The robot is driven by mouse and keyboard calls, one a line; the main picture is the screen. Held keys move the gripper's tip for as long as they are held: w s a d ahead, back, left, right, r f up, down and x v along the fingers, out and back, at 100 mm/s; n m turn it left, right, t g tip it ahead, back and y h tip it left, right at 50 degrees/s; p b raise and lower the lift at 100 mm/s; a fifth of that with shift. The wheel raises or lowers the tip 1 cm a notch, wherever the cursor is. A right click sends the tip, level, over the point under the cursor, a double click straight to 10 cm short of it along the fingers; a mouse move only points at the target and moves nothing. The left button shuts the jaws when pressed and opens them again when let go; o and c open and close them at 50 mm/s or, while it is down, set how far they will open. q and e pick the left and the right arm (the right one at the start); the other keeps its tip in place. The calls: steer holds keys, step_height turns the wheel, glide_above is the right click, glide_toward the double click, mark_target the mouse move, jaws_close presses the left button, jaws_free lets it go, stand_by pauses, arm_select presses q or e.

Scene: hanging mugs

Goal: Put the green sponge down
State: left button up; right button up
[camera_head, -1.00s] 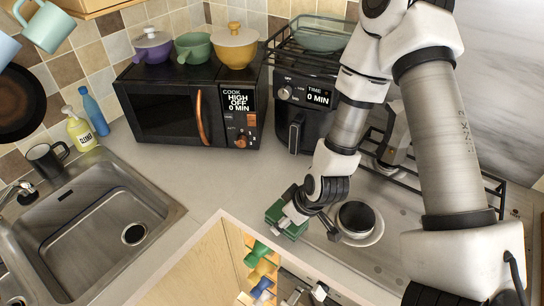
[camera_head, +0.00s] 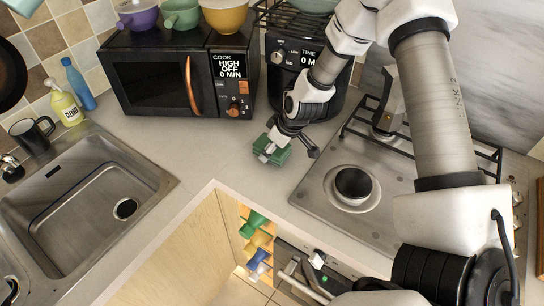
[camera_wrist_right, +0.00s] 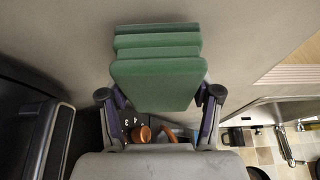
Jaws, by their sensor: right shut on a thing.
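The green sponge (camera_head: 272,149) is in my right gripper (camera_head: 277,146), over the grey countertop (camera_head: 215,158) in front of the gap between microwave and air fryer. The right wrist view shows the sponge (camera_wrist_right: 158,72) as a stack of green layers between the two fingers of my right gripper (camera_wrist_right: 158,97), which is shut on it. I cannot tell whether the sponge touches the countertop. My left gripper is not in view.
The microwave (camera_head: 160,80) and the black air fryer (camera_head: 292,75) stand behind the sponge. The sink (camera_head: 85,205) is at left. The countertop between sink and sponge is clear.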

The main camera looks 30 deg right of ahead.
steer(key=shift+w+d+f, duration=0.2)
steer(key=shift+f, duration=0.35)
steer(key=shift+s+f, duration=0.1)
steer(key=shift+f, duration=0.1)
steer(key=o, duration=1.4)
steer(key=shift+s+r, duration=0.1)
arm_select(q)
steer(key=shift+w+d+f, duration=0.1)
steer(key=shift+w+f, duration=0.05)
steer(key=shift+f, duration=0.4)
arm_select(e)
steer(key=shift+o, duration=0.2)
steer(key=shift+w, duration=0.2)
steer(key=shift+r+p, duration=0.25)
steer(key=shift+p, duration=0.05)
steer(key=p+v, duration=1.2)
steer(key=p, duration=0.2)
steer(key=shift+s, duration=0.1)
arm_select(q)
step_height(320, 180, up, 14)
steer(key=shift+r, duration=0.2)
arm_select(e)
steer(key=shift+f, duration=0.1)
